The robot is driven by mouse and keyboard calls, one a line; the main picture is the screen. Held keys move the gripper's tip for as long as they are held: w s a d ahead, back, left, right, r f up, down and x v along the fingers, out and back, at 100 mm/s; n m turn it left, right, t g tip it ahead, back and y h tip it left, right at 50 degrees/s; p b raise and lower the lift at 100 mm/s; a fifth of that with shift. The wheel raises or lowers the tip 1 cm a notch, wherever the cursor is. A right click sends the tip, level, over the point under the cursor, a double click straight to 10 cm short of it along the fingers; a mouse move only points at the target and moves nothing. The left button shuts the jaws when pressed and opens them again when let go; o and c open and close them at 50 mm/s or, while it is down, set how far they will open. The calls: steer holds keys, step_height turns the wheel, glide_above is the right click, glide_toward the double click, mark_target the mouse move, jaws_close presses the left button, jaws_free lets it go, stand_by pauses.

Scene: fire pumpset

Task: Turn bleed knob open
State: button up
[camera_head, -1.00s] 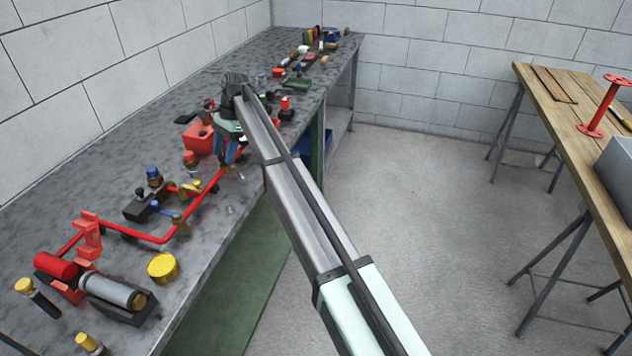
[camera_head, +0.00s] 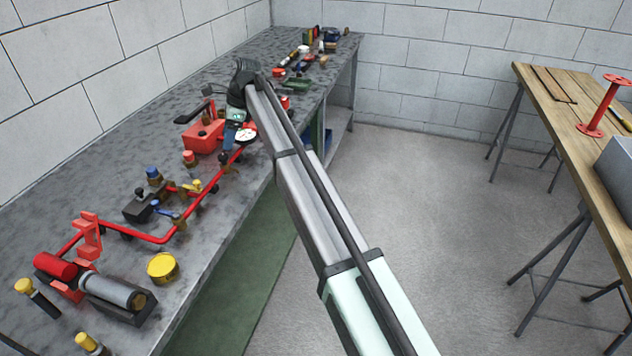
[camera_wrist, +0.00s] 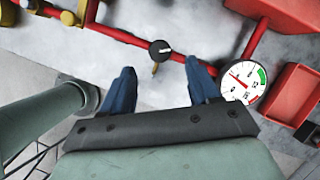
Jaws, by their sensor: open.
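A small black knob (camera_wrist: 160,48) with a white mark sits on the red pipe (camera_wrist: 125,35) in the wrist view, with a brass stub below it. The knob lies just beyond the gap between the fingertips, and I see no contact. In the head view the gripper (camera_head: 228,136) is over the far end of the red pipe, partly hidden by my arm.
A white round gauge (camera_wrist: 238,82) is close beside the right finger. A red box (camera_wrist: 290,92) stands right of it. Yellow fittings (camera_wrist: 68,18) are on the pipe at upper left.

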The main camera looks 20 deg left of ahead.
steer(key=v, duration=0.9)
steer(key=w+d+f+n+t+h, duration=0.1)
steer(key=d+f+n, duration=0.5)
steer(key=d+f, duration=1.6)
steer(key=shift+w+d+f+n, duration=0.3)
steer(key=shift+w+f, duration=0.2)
steer(key=shift+w, duration=0.2)
